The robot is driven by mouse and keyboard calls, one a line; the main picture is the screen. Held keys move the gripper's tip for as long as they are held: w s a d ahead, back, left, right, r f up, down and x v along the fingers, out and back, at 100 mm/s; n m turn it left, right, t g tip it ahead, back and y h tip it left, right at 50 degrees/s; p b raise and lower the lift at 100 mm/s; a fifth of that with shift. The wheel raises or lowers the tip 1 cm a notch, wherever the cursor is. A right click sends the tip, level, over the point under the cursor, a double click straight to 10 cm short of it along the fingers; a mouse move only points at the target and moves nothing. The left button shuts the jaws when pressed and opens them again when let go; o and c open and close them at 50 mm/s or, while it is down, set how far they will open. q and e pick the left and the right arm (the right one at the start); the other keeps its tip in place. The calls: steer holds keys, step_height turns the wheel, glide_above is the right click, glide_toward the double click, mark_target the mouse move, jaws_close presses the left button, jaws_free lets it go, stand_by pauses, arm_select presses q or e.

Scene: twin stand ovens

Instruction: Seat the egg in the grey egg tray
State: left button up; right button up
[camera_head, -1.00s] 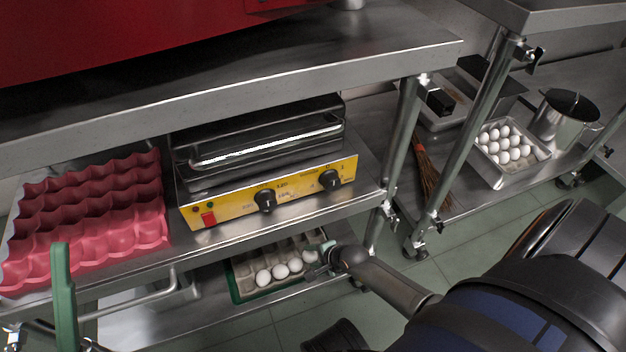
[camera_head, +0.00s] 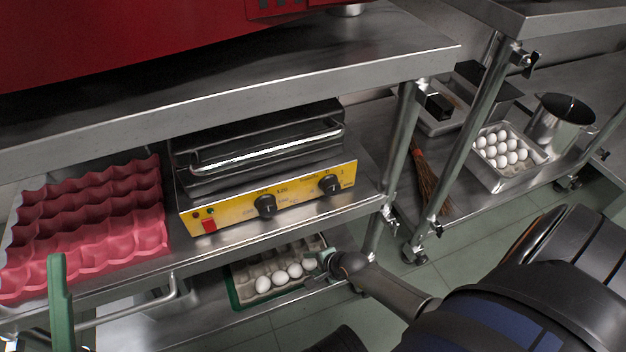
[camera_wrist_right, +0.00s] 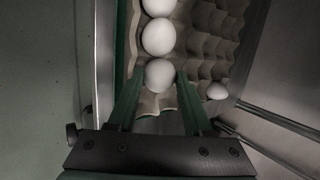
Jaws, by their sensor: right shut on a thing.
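The grey egg tray (camera_head: 248,270) lies on the low shelf, with a row of white eggs along its front side. My right gripper (camera_head: 314,268) is at the tray's right end. In the right wrist view its green fingers (camera_wrist_right: 158,100) are on either side of a white egg (camera_wrist_right: 159,75), at the end of the row in the tray (camera_wrist_right: 150,104). Whether this egg rests fully in its cup I cannot tell. Another egg (camera_wrist_right: 217,91) sits by the tray's opposite side. One green finger of my left gripper (camera_head: 61,300) shows at the lower left; its other finger is hidden.
A yellow-fronted appliance (camera_head: 268,200) and red egg trays (camera_head: 100,225) stand on the shelf above. The shelf edge and a metal leg (camera_head: 375,235) are close to my right gripper. At right are a pan of eggs (camera_head: 490,174), a pot (camera_head: 560,122) and a brush (camera_head: 428,185).

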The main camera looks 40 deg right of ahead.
steer(key=o, duration=0.9)
steer(key=shift+s+f, duration=0.3)
arm_select(q)
step_height(320, 180, up, 9)
steer(key=a+p, duration=0.1)
steer(key=p, duration=0.7)
steer(key=shift+s+t, duration=0.2)
steer(key=shift+t, duration=0.1)
arm_select(e)
steer(key=v, duration=0.8)
steer(key=w+v, duration=0.1)
steer(key=v, duration=0.3)
steer(key=shift+s+r, duration=0.25)
steer(key=shift+r, duration=0.35)
